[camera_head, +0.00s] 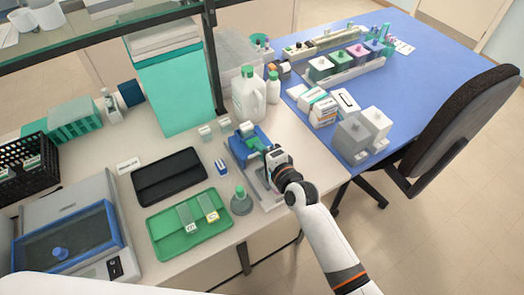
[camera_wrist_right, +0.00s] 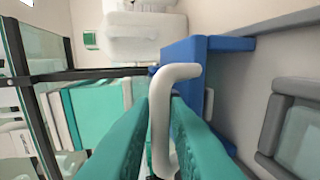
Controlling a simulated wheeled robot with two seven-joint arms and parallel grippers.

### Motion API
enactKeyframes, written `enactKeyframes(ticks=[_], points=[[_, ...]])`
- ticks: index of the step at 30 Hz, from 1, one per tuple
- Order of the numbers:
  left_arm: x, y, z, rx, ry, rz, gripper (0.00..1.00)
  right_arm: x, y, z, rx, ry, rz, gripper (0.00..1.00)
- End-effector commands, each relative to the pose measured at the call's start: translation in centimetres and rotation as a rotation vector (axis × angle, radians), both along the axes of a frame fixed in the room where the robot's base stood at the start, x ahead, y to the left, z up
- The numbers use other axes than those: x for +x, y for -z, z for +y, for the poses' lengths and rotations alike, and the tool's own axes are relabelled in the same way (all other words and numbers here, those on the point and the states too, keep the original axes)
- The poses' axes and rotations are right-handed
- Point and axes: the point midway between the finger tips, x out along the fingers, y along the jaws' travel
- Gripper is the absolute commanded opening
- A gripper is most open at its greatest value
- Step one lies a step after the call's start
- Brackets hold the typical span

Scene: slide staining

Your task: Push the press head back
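The blue press (camera_head: 243,150) stands on a pale base near the right end of the bench. My right gripper (camera_head: 275,158) is at its right side and partly hides the press head. In the right wrist view, the teal fingertips (camera_wrist_right: 162,100) lie on either side of a white bent handle (camera_wrist_right: 182,72), which fills the gap between them. The handle is in front of a blue part of the press (camera_wrist_right: 180,52). The right gripper looks shut on this handle. My left gripper is out of view.
A black folder (camera_head: 169,177) lies farther left. A blue table (camera_head: 412,68) and a dark chair (camera_head: 455,125) are at right.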

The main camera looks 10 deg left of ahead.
Motion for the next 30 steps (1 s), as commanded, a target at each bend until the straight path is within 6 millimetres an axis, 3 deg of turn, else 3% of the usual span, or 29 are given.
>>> enactKeyframes(ticks=[11, 24, 30], points=[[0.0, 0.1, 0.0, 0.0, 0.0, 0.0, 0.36, -0.6, -0.1, -0.4, 0.003, 0.0, 0.0, 0.15], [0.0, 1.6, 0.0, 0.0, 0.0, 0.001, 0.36, -7.0, -1.7, -5.1, 0.001, 0.001, -0.002, 0.15], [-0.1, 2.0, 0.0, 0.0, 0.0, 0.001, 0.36, -9.0, -2.3, -6.6, 0.001, 0.001, -0.002, 0.15]])
